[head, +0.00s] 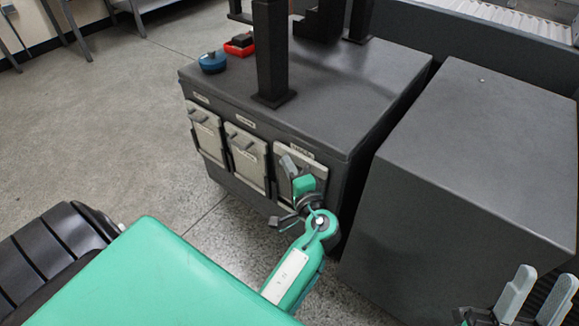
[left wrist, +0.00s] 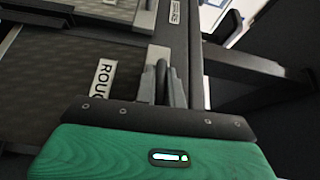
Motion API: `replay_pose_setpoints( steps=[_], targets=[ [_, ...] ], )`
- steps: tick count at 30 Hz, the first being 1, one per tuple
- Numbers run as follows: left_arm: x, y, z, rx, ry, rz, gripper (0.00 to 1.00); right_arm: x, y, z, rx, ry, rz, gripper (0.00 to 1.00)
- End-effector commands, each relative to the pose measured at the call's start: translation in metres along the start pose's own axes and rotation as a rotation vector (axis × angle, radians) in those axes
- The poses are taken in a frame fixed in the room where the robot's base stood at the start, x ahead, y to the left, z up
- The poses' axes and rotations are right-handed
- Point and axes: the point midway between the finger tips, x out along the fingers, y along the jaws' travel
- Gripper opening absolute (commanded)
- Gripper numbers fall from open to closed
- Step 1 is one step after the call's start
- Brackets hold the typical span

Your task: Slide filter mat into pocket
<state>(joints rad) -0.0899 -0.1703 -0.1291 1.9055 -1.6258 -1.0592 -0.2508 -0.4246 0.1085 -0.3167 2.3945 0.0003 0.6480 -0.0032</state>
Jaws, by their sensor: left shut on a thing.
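My left gripper (head: 288,163) is at the rightmost of three pockets in the front of a dark cabinet (head: 330,75). In the left wrist view its grey fingers (left wrist: 165,84) are shut on a dark upright tab, which seems to belong to the filter mat. That mat (left wrist: 62,72) shows there as a dark textured panel with a "ROUGH" label beside the fingers. In the head view the gripper and wrist cover much of the rightmost pocket (head: 318,170), so I cannot tell how deep the mat sits. My right gripper (head: 535,295) is open and empty at the lower right.
Two pale framed panels with handles, the left one (head: 207,138) and the middle one (head: 246,165), fill the other pockets. A dark post (head: 272,55), a blue round item (head: 213,62) and a red tray (head: 240,48) stand on top. A grey block (head: 480,150) stands close on the right.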

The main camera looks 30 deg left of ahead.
Motion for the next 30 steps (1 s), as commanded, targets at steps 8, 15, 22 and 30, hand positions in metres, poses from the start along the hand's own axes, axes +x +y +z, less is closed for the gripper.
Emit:
replay_pose_setpoints(
  steps=[8,15,22,30],
  targets=[
    [0.000,0.000,0.000,0.000,0.000,-0.001,0.00,0.000,0.000,0.000,0.000,0.000,0.000,0.36],
    [0.000,0.001,0.000,-0.001,0.000,-0.001,0.00,0.000,0.000,0.000,0.000,0.000,0.000,0.36],
    [0.000,0.010,0.000,0.000,0.000,0.000,0.00,-0.006,0.000,0.003,0.000,0.000,0.000,0.36],
    [0.000,0.021,0.001,0.000,0.000,0.000,0.00,-0.013,0.001,0.008,0.000,0.000,0.000,0.36]
  ],
)
